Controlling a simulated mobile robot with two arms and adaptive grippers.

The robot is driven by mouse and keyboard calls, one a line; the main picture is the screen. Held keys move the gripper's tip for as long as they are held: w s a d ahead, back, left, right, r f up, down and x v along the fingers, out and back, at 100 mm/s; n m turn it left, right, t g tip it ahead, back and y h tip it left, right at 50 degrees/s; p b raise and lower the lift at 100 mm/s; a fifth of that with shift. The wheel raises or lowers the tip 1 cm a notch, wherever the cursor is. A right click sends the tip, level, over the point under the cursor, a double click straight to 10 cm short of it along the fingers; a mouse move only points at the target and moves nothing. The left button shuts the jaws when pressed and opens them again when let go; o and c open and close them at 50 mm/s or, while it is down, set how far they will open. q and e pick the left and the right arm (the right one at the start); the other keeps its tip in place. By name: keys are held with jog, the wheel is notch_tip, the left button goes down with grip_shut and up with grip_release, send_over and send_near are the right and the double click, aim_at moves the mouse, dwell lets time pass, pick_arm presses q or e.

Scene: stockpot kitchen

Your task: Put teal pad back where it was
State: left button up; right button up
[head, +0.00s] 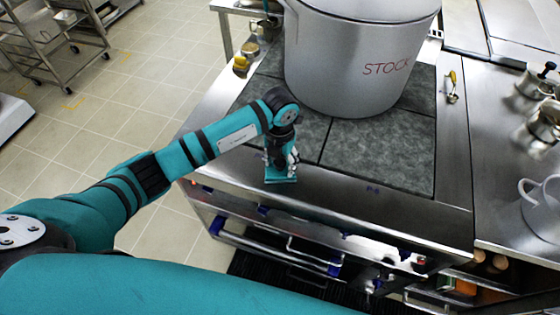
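The teal pad (281,179) is a small flat piece at the front metal edge of the stove, in front of the dark grey cooking plates. My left gripper (280,168) points down directly over the pad, and its fingertips come right down to it. The gripper and wrist cover part of the pad. I cannot tell whether the fingers are closed on it or only touching it, nor whether it rests on the metal. My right gripper is not in view.
A large stockpot (358,60) marked STOCK stands on the plates (385,150) just behind my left gripper. Small yellow-topped items (241,64) are at the stove's left edge. A counter with metal pots (543,205) is at right. The plates' front is clear.

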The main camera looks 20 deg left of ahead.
aim_at(280, 161)
pick_arm(q)
jog(key=shift+r, duration=0.35)
notch_tip(280, 161, up, 12)
jog(key=b, duration=0.3)
jog(key=shift+f+b, duration=0.2)
jog(key=shift+b, duration=0.1)
jog(key=shift+d, duration=0.1)
